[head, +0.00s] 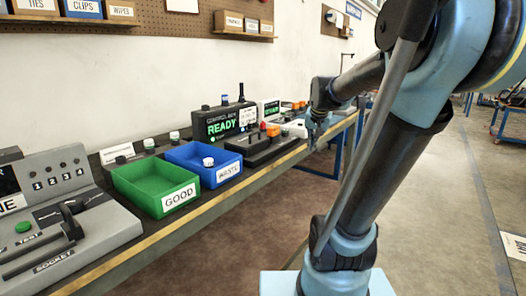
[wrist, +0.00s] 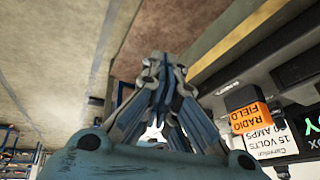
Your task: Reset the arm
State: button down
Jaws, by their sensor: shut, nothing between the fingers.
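My blue arm (head: 345,190) rises from its base at the lower right of the head view and bends over to the bench. My gripper (head: 313,128) hangs by the bench's front edge near the far end. In the wrist view my gripper (wrist: 163,65) is shut and empty, its dark fingers together at the tips. An orange block labelled "RADIO FIELD" (wrist: 249,117) shows to its right in that view, apart from the fingers.
On the bench (head: 215,200) stand a green GOOD bin (head: 130,185), a blue WASTE bin (head: 190,157) with a white-capped item in it, a control box reading READY (head: 225,125), and a grey socket tester (head: 60,215). The floor (head: 250,260) in front is clear.

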jog(key=s+f+n+g, duration=0.1)
jog(key=s+f+n, duration=0.1)
jog(key=s+f, duration=0.6)
jog(key=s+f+n+g, duration=0.2)
jog(key=s+f, duration=0.6)
jog(key=s, duration=0.8)
jog(key=shift+s+f, duration=0.15)
jog(key=shift+s, duration=0.05)
jog(key=shift+a, duration=0.1)
